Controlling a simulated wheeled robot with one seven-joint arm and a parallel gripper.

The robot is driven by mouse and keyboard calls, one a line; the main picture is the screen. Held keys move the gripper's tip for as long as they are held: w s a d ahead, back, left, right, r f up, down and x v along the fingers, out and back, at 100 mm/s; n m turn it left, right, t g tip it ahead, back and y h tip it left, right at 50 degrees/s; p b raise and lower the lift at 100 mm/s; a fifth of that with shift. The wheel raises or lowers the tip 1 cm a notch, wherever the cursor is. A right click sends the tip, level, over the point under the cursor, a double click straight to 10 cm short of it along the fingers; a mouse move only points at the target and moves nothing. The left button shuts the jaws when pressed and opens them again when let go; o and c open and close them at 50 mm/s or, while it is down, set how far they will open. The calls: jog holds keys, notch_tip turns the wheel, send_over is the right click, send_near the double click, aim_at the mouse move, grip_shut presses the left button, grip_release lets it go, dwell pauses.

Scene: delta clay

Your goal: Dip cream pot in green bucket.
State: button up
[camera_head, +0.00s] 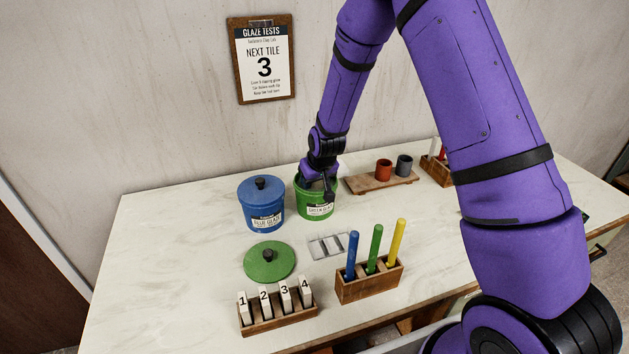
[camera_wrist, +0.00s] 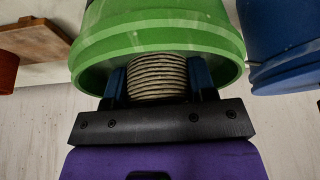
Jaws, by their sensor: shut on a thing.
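My gripper (camera_wrist: 158,82) is shut on the cream pot (camera_wrist: 158,76), a ribbed vessel between two blue fingers in the wrist view. The green bucket (camera_wrist: 155,30) surrounds the pot in that view. In the head view my gripper (camera_head: 318,184) points down at the mouth of the green bucket (camera_head: 316,211), which is open and labelled. The pot is hidden there by my gripper and the bucket wall. I cannot tell how deep it sits. The green lid (camera_head: 270,262) lies on the table in front of the buckets.
A lidded blue bucket (camera_head: 261,205) stands close left of the green one. A wooden board (camera_head: 360,186) with red and grey cups lies to the right. In front are a metal rack (camera_head: 327,246), a holder (camera_head: 369,281) with coloured sticks, and a numbered tile rack (camera_head: 277,319).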

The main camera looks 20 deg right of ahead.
dwell(0.4)
notch_tip(320, 180, up, 7)
dwell(0.9)
dwell(1.4)
notch_tip(320, 180, up, 3)
jog(key=shift+f, duration=0.1)
jog(key=shift+s+f, duration=0.1)
dwell(0.6)
